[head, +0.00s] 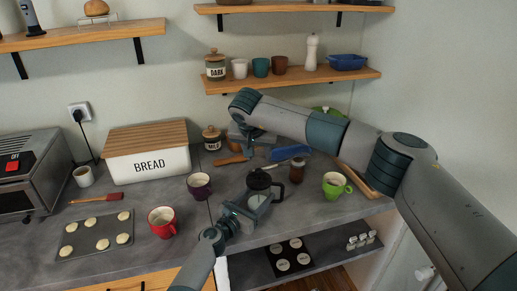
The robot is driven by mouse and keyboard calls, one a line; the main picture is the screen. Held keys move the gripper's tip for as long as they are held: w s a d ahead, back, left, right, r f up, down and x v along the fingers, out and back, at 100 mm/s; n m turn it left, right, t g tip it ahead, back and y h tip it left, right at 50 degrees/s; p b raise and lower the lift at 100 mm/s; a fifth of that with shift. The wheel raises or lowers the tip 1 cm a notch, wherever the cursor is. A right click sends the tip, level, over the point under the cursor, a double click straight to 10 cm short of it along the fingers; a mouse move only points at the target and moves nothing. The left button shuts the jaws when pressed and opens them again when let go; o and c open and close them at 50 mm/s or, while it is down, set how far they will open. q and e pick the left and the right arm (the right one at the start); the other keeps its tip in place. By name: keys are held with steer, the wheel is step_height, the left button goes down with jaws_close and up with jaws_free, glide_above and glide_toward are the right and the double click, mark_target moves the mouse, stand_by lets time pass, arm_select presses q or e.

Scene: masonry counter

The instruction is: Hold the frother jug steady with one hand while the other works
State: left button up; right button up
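The frother jug (258,181) stands near the counter's front edge, with a dark lid and a dark handle on its right side. My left gripper (245,211) is at the jug's front left and overlaps its lower body. Whether its fingers are closed on the jug cannot be made out. My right arm reaches across from the right, and its gripper (246,143) points down over the back of the counter, behind the jug and apart from it. Its fingers are too small and partly hidden to read.
A purple mug (200,186) stands left of the jug, a brown jar (297,170) and a green mug (335,186) right. A red mug (162,222), a baking tray (72,243) and a bread box (148,164) are further left. An open shelf (325,258) lies below the counter.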

mark_target(258, 171)
steer(key=shift+f, duration=3.4)
jaws_close()
